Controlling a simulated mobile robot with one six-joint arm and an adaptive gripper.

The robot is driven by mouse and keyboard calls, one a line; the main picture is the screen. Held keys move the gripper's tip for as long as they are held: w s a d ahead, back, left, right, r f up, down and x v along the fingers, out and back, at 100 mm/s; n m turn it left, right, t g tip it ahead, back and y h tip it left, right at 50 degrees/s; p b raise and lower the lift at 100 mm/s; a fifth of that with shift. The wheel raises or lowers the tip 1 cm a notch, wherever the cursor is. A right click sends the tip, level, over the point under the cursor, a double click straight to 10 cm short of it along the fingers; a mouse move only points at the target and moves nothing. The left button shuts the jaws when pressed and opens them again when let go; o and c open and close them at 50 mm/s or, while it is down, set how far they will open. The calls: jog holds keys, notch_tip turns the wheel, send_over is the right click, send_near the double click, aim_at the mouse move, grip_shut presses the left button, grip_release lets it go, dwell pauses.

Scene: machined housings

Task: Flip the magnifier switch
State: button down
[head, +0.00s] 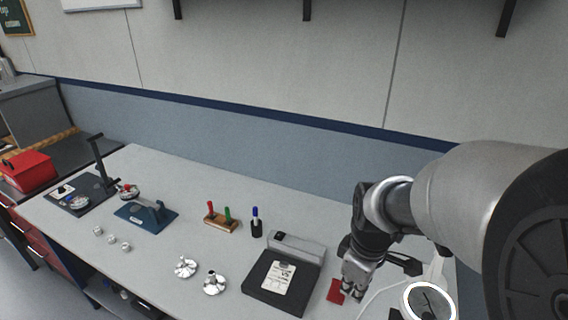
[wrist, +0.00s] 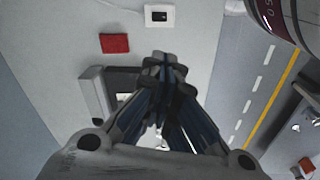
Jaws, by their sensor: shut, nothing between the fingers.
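The magnifier (head: 431,302) is at the bottom right of the head view, a white-rimmed round lens with a white cord beside it. In the wrist view, a small white box with a black rocker-like centre (wrist: 159,16) lies at the top edge, with a white cord running off left; it looks like the switch. I cannot tell which way it is set. My gripper (head: 351,291) is shut and empty, left of the magnifier. In the wrist view its fingertips (wrist: 165,62) are together below the white box in the picture, apart from it.
A red square (head: 336,291) lies close to my gripper and also shows in the wrist view (wrist: 115,43). A black plate with a grey block (head: 284,280) is to its left. Metal flanges (head: 214,283), a marker holder (head: 221,219) and a blue fixture (head: 146,214) stand further left.

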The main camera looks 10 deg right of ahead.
notch_tip(320, 180, down, 6)
jog(key=w+d+n+g, duration=0.1)
jog(key=w+d+n, duration=0.1)
jog(key=shift+d+n, duration=0.3)
jog(key=shift+d, duration=0.05)
jog(key=shift+s, duration=0.1)
notch_tip(320, 180, down, 14)
jog(key=b, duration=0.5)
